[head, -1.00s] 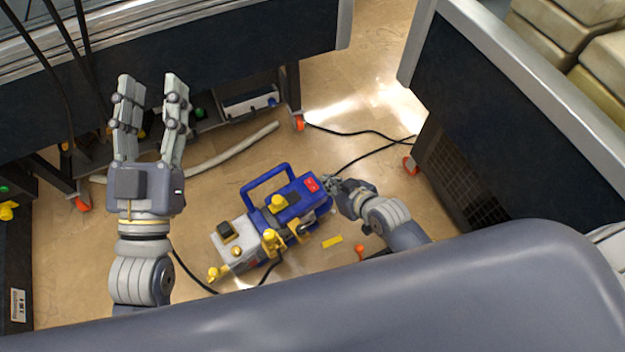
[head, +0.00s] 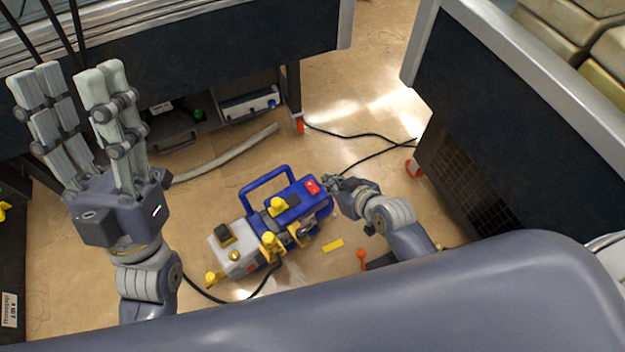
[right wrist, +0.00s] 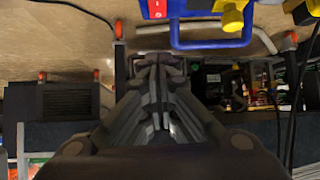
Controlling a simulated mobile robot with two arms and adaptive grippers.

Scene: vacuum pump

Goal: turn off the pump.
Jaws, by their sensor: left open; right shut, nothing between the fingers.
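The blue and grey vacuum pump (head: 292,212) with yellow fittings stands on the floor in the middle of the head view. Its red switch (head: 312,187) is on top at its right end. In the right wrist view the red switch (right wrist: 157,8) and the blue handle (right wrist: 212,42) show at the top edge. My right gripper (head: 330,181) is shut and empty, close beside the switch end of the pump; I cannot tell if it touches. It also shows in the right wrist view (right wrist: 158,62). My left gripper (head: 70,85) is open and empty, raised at the left, away from the pump.
Dark benches stand at the back left and at the right (head: 500,130). A pale hose (head: 225,153) and black cables lie on the floor. A yellow strip (head: 333,245) and an orange tool (head: 362,258) lie in front of the pump. Floor around the pump is mostly clear.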

